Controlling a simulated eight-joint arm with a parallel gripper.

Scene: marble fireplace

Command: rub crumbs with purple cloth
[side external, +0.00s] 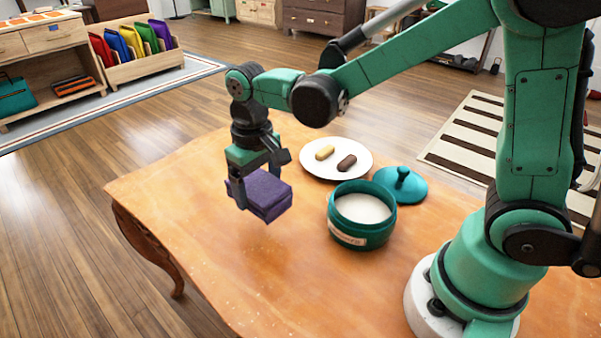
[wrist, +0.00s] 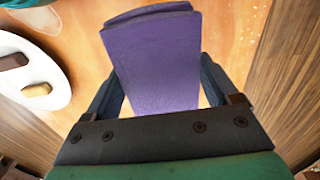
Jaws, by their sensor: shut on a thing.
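My gripper (side external: 255,187) is shut on a folded purple cloth (side external: 265,196) near the left side of the wooden table (side external: 190,215). The cloth appears to be held above the tabletop. In the wrist view the purple cloth (wrist: 155,60) sits between my two fingers and fills the middle of the picture. Small pale crumbs (wrist: 252,22) show on the wood at the upper right of the wrist view. Pale specks (side external: 232,300) also show near the table's front edge in the side view. The cloth hides the wood beneath it.
A white plate (side external: 313,168) holds a yellow bar (side external: 325,153) and a brown bar (side external: 347,163). A teal pot (side external: 360,235) with white contents stands right of the cloth, with its teal lid (side external: 400,186) behind it. The table's left and front parts are free of large objects.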

